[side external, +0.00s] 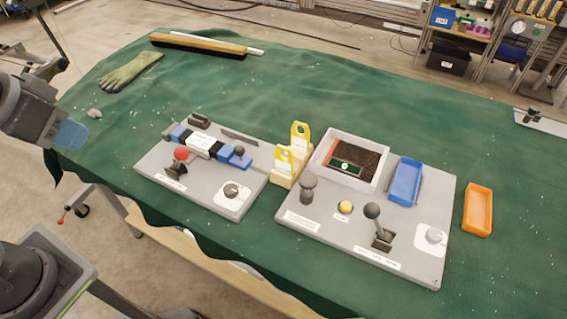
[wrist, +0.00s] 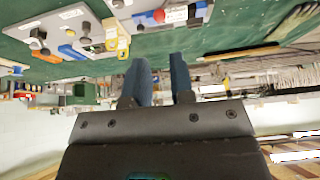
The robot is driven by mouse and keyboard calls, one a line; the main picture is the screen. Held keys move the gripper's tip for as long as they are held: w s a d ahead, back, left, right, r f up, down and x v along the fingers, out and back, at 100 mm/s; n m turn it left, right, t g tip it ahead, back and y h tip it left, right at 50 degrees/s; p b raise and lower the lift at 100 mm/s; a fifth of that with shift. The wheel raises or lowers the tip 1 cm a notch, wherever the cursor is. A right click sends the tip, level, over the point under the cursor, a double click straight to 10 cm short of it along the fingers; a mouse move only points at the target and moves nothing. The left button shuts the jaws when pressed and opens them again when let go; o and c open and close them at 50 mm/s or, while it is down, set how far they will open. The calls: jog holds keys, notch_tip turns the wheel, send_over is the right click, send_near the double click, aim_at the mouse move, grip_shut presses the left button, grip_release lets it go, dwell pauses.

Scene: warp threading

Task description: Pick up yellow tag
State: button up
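Two yellow tags with a hole at the top stand upright in a pale yellow holder (side external: 288,180) between the two grey panels. The rear yellow tag (side external: 301,136) stands slightly behind and right of the front yellow tag (side external: 284,161). In the wrist view, which looks upside down, the yellow tags (wrist: 111,33) show small near the top. My gripper (side external: 70,135) is at the far left of the side external view, well away from the tags. In the wrist view my gripper (wrist: 161,62) has a gap between its blue fingers and nothing in it.
The left panel (side external: 222,203) carries a red-knobbed lever, a dial and blue blocks. The right panel (side external: 318,242) carries a lever, knobs, a framed dark mesh tray and a blue tray (side external: 406,182). An orange tray (side external: 477,209), a glove (side external: 131,69) and a brush (side external: 198,46) lie on green cloth.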

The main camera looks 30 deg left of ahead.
jog(key=shift+o, duration=1.2)
jog(key=w+d+r+n+g, duration=0.1)
jog(key=w+d+r+n, duration=0.15)
jog(key=w, duration=0.35)
jog(key=w+d+r+n+g, duration=0.1)
jog(key=w+d+r+n, duration=0.15)
jog(key=w, duration=0.25)
jog(key=n+g, duration=0.3)
jog(key=n, duration=0.9)
send_over(284, 147)
jog(key=a, duration=0.2)
notch_tip(284, 147, down, 12)
jog(key=shift+n+g, duration=0.3)
jog(key=shift+n, duration=0.2)
jog(key=f, duration=0.6)
jog(key=d+f, duration=0.1)
jog(key=f, duration=0.2)
jog(key=shift+d+f, duration=0.25)
jog(key=shift+f, duration=1.3)
jog(key=shift+d+f, duration=0.2)
jog(key=shift+f, duration=1.3)
grip_shut()
